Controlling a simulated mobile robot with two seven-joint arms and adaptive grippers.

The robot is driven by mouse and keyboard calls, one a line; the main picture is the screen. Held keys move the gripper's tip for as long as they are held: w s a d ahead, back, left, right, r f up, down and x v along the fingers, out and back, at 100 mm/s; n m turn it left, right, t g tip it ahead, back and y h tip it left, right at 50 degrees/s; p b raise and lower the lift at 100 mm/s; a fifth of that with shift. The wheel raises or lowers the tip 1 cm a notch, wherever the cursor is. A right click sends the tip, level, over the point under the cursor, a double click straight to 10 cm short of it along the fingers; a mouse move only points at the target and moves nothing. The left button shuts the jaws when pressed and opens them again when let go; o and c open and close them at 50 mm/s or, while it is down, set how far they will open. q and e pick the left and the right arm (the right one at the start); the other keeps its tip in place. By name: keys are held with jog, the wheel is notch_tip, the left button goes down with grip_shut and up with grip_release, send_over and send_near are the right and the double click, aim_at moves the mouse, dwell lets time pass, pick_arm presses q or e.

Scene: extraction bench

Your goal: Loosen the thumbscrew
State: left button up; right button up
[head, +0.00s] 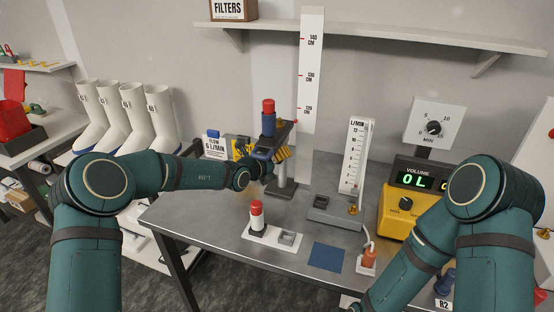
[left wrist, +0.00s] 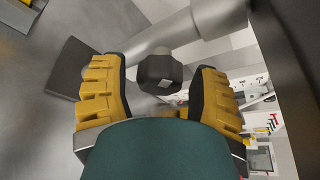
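My left gripper (left wrist: 160,88) is open, with a yellow padded finger on each side of the knob and a gap visible on both sides. In the head view this gripper (head: 281,153) is at the stand (head: 283,188), below the platform that carries a blue, red-topped cylinder (head: 268,118). The thumbscrew is not clearly seen there. My right arm enters at the right, and its gripper is out of frame.
A tall height scale (head: 311,80) stands behind the stand. A flow meter (head: 355,155) and a yellow volume meter (head: 405,205) are to the right. A red-capped cylinder (head: 257,215) and a blue mat (head: 326,257) are at the bench front. A shelf (head: 380,37) hangs above.

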pick_arm(q)
jog(key=c, duration=0.8)
jog(key=shift+a+r+n+h+p, duration=0.1)
jog(key=shift+n+h+p, duration=0.2)
jog(key=shift+n+p, duration=0.45)
jog(key=shift+n+t+h+p, duration=0.35)
jog(key=shift+n+p, duration=0.3)
jog(key=shift+p, duration=0.4)
jog(key=shift+n+t+h+p, duration=0.25)
jog(key=shift+n+h+p, duration=0.45)
jog(key=shift+n, duration=0.6)
jog(key=o, duration=1.2)
